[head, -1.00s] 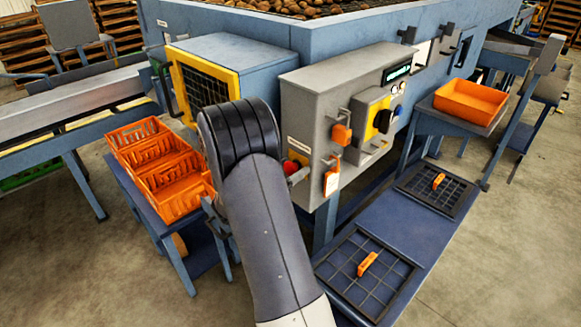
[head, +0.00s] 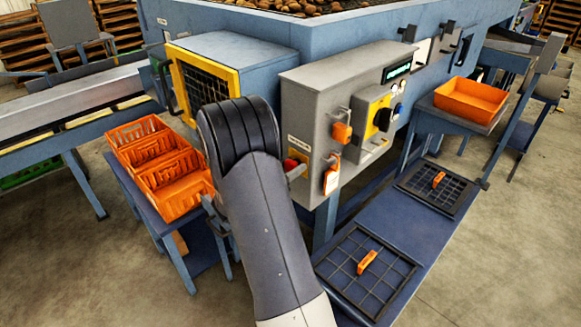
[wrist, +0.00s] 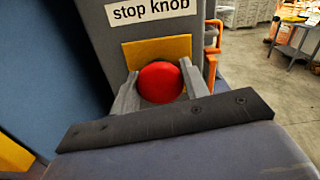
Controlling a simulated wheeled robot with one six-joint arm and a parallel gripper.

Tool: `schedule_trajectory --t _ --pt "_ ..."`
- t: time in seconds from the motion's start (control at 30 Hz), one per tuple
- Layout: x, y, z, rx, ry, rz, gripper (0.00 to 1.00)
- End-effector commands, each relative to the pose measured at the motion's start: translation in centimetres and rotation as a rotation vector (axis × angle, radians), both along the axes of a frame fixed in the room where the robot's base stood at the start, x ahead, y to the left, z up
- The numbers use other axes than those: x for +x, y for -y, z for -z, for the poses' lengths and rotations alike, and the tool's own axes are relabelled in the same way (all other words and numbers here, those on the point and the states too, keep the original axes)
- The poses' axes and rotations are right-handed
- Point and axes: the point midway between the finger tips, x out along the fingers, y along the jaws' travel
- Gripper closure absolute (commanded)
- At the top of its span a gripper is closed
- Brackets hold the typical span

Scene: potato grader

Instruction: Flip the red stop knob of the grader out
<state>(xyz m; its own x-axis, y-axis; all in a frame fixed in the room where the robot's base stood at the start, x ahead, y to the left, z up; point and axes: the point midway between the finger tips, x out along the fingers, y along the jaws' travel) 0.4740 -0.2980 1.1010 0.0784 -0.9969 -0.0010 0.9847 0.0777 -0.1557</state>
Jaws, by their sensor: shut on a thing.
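The red stop knob (wrist: 160,82) sits on a yellow plate (wrist: 150,48) under a label reading "stop knob" in the wrist view. My gripper (wrist: 159,84) has one finger on each side of the knob and is shut on it. In the head view a small part of the red knob (head: 290,164) shows on the left end of the grey control box (head: 300,105). My arm hides my gripper there.
Orange tags hang on the box front near a yellow-backed switch (head: 382,118). Orange crates (head: 165,170) stand on a blue table at left. A low blue bench (head: 395,222) with two black grids (head: 345,265) lies at right.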

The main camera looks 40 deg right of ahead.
Motion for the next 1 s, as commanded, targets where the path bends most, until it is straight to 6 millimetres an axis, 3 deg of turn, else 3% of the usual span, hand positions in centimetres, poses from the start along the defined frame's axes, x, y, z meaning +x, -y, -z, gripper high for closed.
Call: schedule_trajectory --t 0.2,0.43,0.47,0.73,1.0 --pt "-0.1 -1.4 0.2 0.000 0.000 -0.002 0.98" --pt "-0.1 -1.4 0.1 0.000 -0.002 -0.001 0.98" --pt "-0.1 -1.5 0.1 0.000 -0.002 -0.001 0.56" --pt "-0.1 -1.4 0.0 0.000 -0.001 0.000 0.35" --pt "-0.1 -1.6 0.0 -0.001 0.000 -0.001 0.35"
